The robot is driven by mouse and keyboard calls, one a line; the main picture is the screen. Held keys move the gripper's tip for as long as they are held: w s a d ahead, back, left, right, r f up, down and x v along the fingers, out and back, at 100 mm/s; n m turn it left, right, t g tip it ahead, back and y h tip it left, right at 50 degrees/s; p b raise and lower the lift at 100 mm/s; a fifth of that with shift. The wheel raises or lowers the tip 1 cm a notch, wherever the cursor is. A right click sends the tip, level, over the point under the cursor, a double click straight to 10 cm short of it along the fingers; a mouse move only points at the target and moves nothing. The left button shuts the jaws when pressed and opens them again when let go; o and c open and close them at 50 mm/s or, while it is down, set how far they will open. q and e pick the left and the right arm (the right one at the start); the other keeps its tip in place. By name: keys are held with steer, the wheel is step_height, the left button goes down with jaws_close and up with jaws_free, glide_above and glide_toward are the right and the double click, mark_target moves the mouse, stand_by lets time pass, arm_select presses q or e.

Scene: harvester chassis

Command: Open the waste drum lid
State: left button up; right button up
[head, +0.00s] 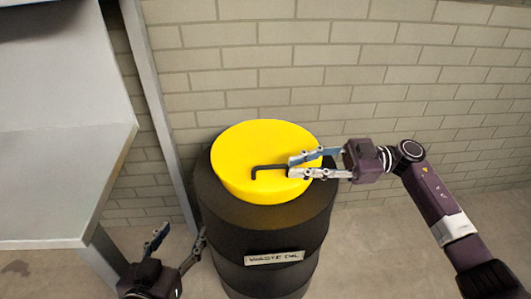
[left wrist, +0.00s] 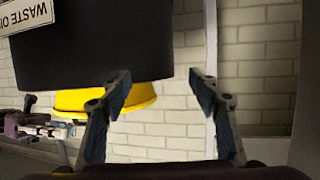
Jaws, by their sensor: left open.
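The waste drum (head: 270,241) is black, upright and labelled. Its round yellow lid (head: 244,143) sits on top with a black bar handle (head: 270,167). My right gripper (head: 293,166) reaches in from the right over the lid, its fingertips at the handle's right end, which they partly hide. Whether they are closed on it I cannot tell. My left gripper (head: 177,242) is open and empty, low at the drum's left side. The left wrist view is upside down: it shows the drum (left wrist: 90,45) and lid rim (left wrist: 135,98) beyond the open left fingers (left wrist: 158,86).
A grey table (head: 60,185) stands at the left, its edge close to my left gripper. A grey post (head: 155,95) rises between table and drum. A brick wall (head: 350,60) is behind the drum. The floor (head: 390,255) right of the drum is clear.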

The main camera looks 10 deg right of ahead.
mark_target(256, 168)
steer(key=shift+w+d+f+m+h, duration=0.15)
steer(key=shift+w+d+f, duration=0.1)
steer(key=shift+f, duration=0.15)
steer(key=shift+w+d+f+m+h, duration=0.15)
steer(key=shift+w+d+f, duration=0.1)
steer(key=shift+f, duration=0.15)
steer(key=shift+w+f, duration=0.2)
steer(key=shift+a, duration=0.2)
steer(key=a, duration=0.3)
steer(key=a+b, duration=0.1)
steer(key=a, duration=0.2)
steer(key=shift+a+r, duration=0.2)
steer(key=shift+a, duration=0.05)
steer(key=shift+a+r, duration=0.1)
steer(key=shift+a, duration=0.4)
arm_select(q)
step_height(256, 168, up, 6)
steer(key=w+d+t+h, duration=0.1)
steer(key=w+t, duration=0.1)
steer(key=t, duration=0.1)
steer(key=shift+w+d+f, duration=0.15)
steer(key=shift+w+d, duration=0.1)
steer(key=shift+w, duration=0.15)
arm_select(e)
jaws_close()
steer(key=shift+s, duration=0.1)
